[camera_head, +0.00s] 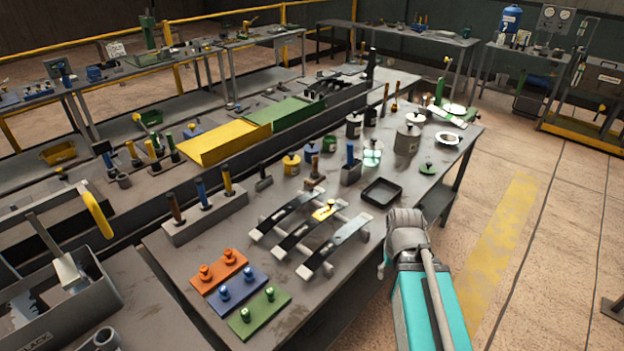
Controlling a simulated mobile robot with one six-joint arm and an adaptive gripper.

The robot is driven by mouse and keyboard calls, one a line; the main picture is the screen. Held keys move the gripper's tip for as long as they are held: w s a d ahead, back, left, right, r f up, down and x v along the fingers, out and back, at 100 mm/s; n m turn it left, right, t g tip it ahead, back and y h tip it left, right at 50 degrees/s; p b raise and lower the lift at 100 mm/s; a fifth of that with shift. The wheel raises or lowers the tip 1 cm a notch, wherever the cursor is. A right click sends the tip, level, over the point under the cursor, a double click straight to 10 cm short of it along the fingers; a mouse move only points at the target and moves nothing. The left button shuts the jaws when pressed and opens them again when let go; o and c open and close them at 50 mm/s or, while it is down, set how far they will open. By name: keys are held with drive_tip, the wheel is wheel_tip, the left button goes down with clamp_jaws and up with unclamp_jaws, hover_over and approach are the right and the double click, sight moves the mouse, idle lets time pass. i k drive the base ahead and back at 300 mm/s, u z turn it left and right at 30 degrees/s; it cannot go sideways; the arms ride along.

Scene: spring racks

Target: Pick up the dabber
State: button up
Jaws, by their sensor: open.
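I cannot tell for sure which tool is the dabber. A small brown-handled tool with a broad base (315,174) stands mid-bench. Next to it a blue-handled tool (350,154) stands in a grey square holder (351,173). A small dark tool (263,179) stands to their left. My gripper (385,263) is at the bench's right front edge, below and right of these tools and apart from them. It is open, mostly hidden by my own wrist, with nothing seen in it.
Dark leaf springs (311,236) lie on supports nearby. A black tray (381,192) sits left of my wrist. Orange, blue and green plates (243,315) with knobs lie at the front. Cans and jars (407,139) crowd the far end. The floor at right is clear.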

sight(315, 174)
drive_tip(key=z, duration=0.1)
drive_tip(key=i, duration=1.2)
drive_tip(key=u, duration=0.3)
